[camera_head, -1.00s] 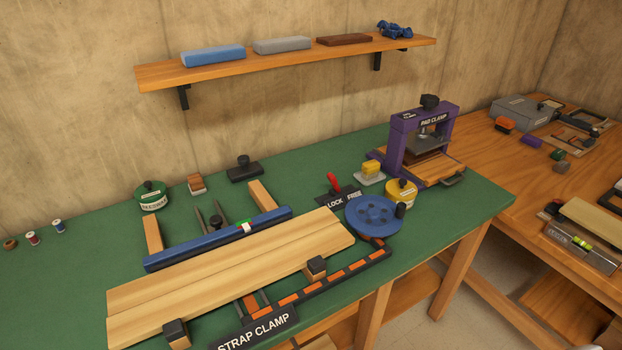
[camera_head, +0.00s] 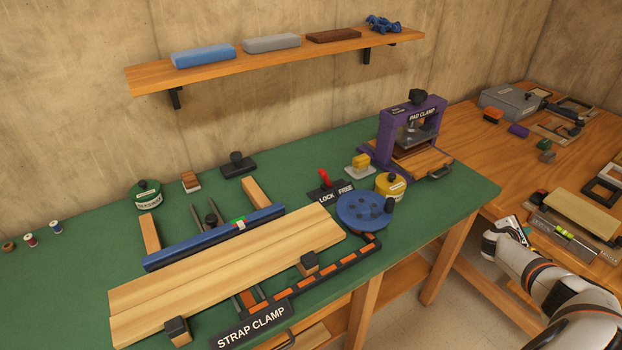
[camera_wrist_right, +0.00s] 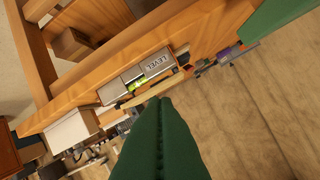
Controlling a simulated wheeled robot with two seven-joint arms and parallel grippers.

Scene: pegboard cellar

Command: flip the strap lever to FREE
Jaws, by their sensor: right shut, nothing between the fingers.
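The strap lever is a small red handle (camera_head: 324,177) on a dark plate (camera_head: 342,195) marked LOCK and FREE, on the green bench. It stands at the LOCK side. The strap clamp, with its name plate (camera_head: 251,326), orange-and-black strap (camera_head: 318,278) and blue wheel (camera_head: 361,208), lies in front of and beside it. My right gripper (camera_head: 514,231) is low at the right, over the gap by the wooden bench, well apart from the lever. In the right wrist view its green fingers (camera_wrist_right: 161,104) are together and empty. My left gripper is out of view.
Light boards (camera_head: 220,265) lie on the green bench beside a blue bar (camera_head: 210,240). A yellow tin (camera_head: 391,186), a yellow-topped block (camera_head: 360,163) and a purple pad clamp (camera_head: 385,130) stand right of the lever. A spirit level (camera_head: 566,237) lies on the wooden bench.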

